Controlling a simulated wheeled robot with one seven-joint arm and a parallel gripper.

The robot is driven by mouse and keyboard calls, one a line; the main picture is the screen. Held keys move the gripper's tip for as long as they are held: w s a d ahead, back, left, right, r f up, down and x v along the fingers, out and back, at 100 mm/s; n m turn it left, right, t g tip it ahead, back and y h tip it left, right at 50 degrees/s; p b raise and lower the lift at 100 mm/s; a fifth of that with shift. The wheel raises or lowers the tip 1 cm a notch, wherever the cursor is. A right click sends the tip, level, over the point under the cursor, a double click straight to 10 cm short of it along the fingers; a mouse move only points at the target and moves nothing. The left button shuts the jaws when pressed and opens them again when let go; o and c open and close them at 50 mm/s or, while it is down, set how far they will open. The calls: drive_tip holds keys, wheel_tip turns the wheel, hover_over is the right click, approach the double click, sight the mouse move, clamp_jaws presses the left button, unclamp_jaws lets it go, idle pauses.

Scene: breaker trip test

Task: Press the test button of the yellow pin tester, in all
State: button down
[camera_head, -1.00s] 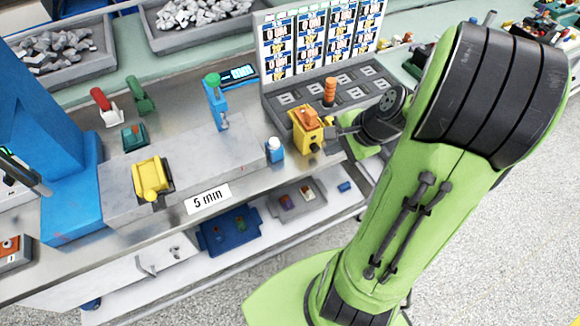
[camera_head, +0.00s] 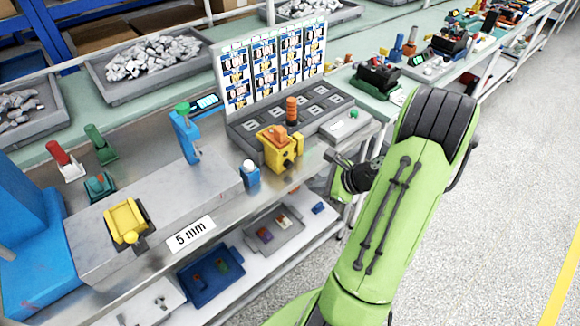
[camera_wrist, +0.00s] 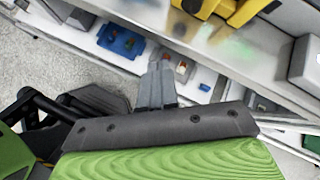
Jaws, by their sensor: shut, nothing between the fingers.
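A yellow device with an orange block on top (camera_head: 278,150) stands near the bench's front edge, by a grey slotted tray. A second yellow device (camera_head: 127,222) sits further left on a grey slab. I cannot tell for certain which is the pin tester, and no test button is clear. My gripper (camera_head: 333,157) is shut and empty, to the right of the orange-topped device and apart from it. In the wrist view the shut fingers (camera_wrist: 160,72) point toward the lower shelf, with yellow parts (camera_wrist: 243,10) at the top edge.
A small blue block with a white top (camera_head: 249,174) stands left of the orange-topped device. The grey slotted tray (camera_head: 240,128) and upright label board (camera_head: 232,105) are behind it. A blue tray (camera_head: 183,287) lies on the lower shelf. The floor to the right is free.

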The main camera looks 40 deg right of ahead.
sight(289, 165)
drive_tip(key=shift+w+a+p, duration=0.1)
drive_tip(key=shift+w+p, duration=0.3)
drive_tip(key=shift+w, duration=2.7)
drive_tip(key=shift+w+p, duration=0.3)
drive_tip(key=shift+w, duration=0.1)
drive_tip(key=shift+w+p, duration=0.3)
drive_tip(key=shift+w, duration=0.3)
drive_tip(key=shift+s, duration=1)
drive_tip(key=shift+s, duration=0.1)
